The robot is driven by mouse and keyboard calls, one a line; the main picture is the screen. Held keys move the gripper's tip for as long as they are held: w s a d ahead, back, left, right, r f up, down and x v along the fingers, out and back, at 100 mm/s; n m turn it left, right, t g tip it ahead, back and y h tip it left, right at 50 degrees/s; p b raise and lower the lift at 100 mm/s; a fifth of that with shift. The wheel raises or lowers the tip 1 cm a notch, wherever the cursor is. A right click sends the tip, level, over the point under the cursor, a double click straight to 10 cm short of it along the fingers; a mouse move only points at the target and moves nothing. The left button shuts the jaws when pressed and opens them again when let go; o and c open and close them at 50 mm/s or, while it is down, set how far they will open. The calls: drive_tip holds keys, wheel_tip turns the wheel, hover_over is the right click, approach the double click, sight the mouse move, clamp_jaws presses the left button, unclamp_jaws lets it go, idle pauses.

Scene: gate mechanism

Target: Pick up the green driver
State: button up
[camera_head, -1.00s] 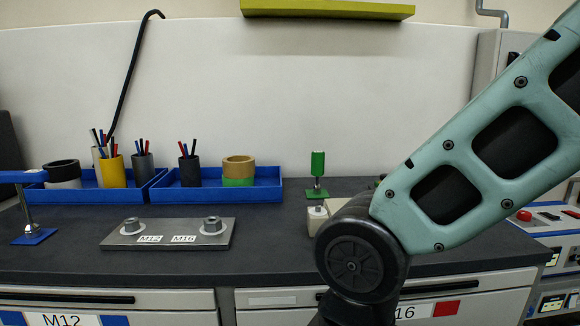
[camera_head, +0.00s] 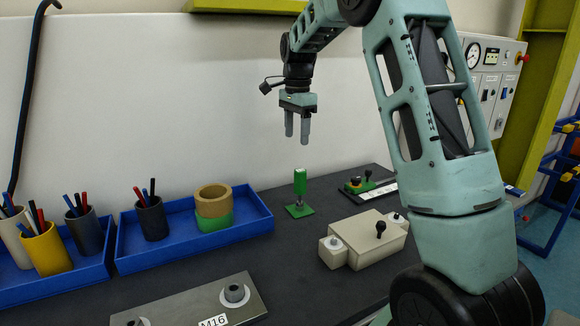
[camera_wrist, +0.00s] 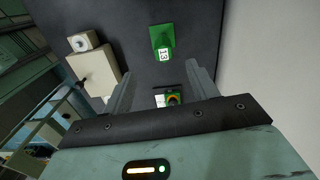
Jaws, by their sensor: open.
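The green driver (camera_head: 300,182) stands upright on a small green square base on the dark bench, right of the blue tray. In the wrist view the green driver (camera_wrist: 162,40) shows from above with a white label reading 13. My gripper (camera_head: 297,128) is open and empty, its fingers pointing down, above the driver and apart from it. In the wrist view my gripper's two fingers (camera_wrist: 160,80) stand wide apart, with the driver beyond them.
A beige box (camera_head: 365,240) with a black knob sits right of the driver. A blue tray (camera_head: 250,230) holds a dark pen cup and stacked rings. A metal plate (camera_head: 190,305) lies in front. A green-and-black device (camera_head: 357,184) lies behind right. A white wall (camera_head: 150,90) rises behind the bench.

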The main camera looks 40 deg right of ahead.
drive_tip(key=d+m, duration=0.1)
drive_tip(key=d, duration=0.1)
drive_tip(key=p, duration=0.4)
approach(300, 183)
drive_tip(key=f, duration=0.1)
drive_tip(key=w+d+f, duration=0.1)
drive_tip(key=f, duration=0.3)
drive_tip(key=shift+w+d+f, duration=0.25)
drive_tip(key=shift+w, duration=0.05)
drive_tip(key=shift+s+a+f+p, duration=0.1)
drive_tip(key=shift+f+p, duration=0.7)
drive_tip(key=shift+f, duration=0.65)
drive_tip(key=shift+a+f+p, duration=0.1)
drive_tip(key=shift+f+p, duration=0.65)
drive_tip(key=shift+f, duration=0.7)
drive_tip(key=shift+d, duration=0.1)
drive_tip(key=c, duration=1.2)
clamp_jaws()
drive_tip(key=shift+r+b, duration=0.15)
drive_tip(key=shift+b, duration=0.4)
